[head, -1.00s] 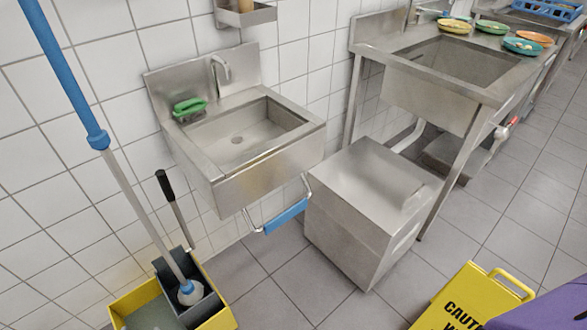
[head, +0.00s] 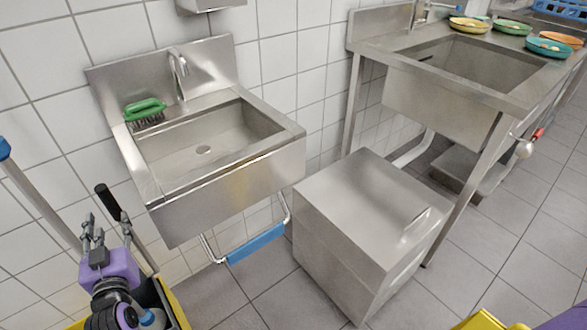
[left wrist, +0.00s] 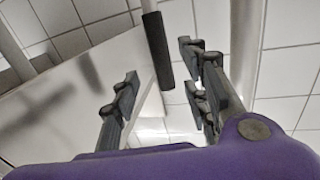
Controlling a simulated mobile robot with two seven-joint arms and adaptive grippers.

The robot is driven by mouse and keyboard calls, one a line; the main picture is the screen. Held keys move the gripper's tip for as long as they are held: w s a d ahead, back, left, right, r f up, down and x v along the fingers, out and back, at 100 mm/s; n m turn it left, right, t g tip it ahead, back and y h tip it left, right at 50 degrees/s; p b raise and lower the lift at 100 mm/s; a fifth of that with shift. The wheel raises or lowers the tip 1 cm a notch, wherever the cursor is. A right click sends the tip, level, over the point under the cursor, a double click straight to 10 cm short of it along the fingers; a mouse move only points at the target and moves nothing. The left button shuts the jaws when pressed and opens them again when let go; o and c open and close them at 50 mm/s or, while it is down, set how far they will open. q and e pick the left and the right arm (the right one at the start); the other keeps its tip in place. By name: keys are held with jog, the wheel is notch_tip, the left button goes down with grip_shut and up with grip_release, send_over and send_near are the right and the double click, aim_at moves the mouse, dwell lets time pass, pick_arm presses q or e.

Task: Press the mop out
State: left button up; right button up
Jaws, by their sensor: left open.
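The wringer lever's black grip (head: 108,202) stands up from the yellow mop bucket (head: 172,300) at the lower left, on a grey rod. In the left wrist view the black grip (left wrist: 158,50) shows beyond my fingers, in line with the gap between them. My left gripper (head: 93,235) is open and empty, just left of and below the grip, apart from it as far as I can tell. The mop's handle (head: 40,197) leans at the far left. My arm hides most of the bucket; the mop head (head: 150,318) is barely visible. My right gripper is not in view.
A steel hand basin (head: 205,150) with a green brush (head: 145,110) hangs on the wall, with a blue bar (head: 256,244) below. A steel box (head: 370,225) stands beside it. A yellow sign (head: 488,321) is at the bottom right.

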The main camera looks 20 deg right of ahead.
aim_at(108, 204)
pick_arm(q)
jog(key=shift+w+a+r, duration=0.2)
jog(key=shift+w+r, duration=0.2)
jog(key=shift+w, duration=0.4)
jog(key=w, duration=0.4)
jog(key=w+b, duration=0.1)
jog(key=w, duration=0.2)
jog(key=shift+a, duration=0.25)
jog(key=shift+c, duration=0.4)
grip_shut()
